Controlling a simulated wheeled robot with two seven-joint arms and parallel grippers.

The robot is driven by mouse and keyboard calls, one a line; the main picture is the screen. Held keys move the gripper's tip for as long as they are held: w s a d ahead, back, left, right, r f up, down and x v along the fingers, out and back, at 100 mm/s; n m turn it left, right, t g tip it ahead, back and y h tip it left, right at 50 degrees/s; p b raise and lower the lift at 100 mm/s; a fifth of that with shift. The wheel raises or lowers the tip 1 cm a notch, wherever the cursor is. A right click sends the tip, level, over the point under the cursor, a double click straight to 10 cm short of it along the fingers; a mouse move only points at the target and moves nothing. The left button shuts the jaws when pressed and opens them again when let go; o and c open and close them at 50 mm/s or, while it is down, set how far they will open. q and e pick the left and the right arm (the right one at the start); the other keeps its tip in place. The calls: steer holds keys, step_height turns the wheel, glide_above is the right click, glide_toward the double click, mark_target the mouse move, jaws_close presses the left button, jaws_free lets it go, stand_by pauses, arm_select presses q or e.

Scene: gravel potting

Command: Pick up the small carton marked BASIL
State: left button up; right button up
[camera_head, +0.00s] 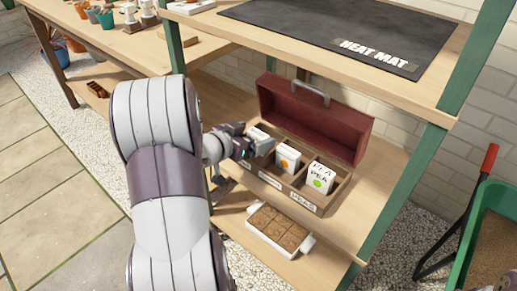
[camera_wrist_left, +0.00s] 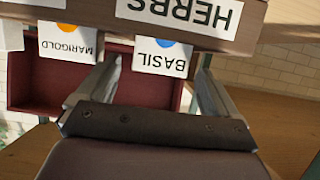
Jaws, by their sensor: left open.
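The white carton marked BASIL (camera_wrist_left: 160,58), with a blue dot, stands in the compartment behind the HERBS label (camera_wrist_left: 180,14) in the left wrist view, where the writing is upside down. In the head view a white carton (camera_head: 262,140) stands in the left compartment of the seed box (camera_head: 336,196), partly hidden by my left gripper (camera_head: 243,146). In the left wrist view the fingers of my left gripper (camera_wrist_left: 158,68) are apart, one on each side of the BASIL carton. I cannot tell whether they touch it. My right gripper is not in view.
A MARIGOLD carton (camera_wrist_left: 70,45) stands beside it. A PEA carton (camera_head: 320,177) stands in the right compartment. The box's red lid (camera_head: 312,118) stands open behind. The upper shelf with the heat mat (camera_head: 340,32) overhangs. A white tray (camera_head: 296,250) lies in front.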

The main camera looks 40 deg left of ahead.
arm_select(q)
steer(key=x, duration=0.3)
steer(key=shift+s, duration=0.1)
steer(key=c, duration=1)
steer(key=shift+c, duration=0.2)
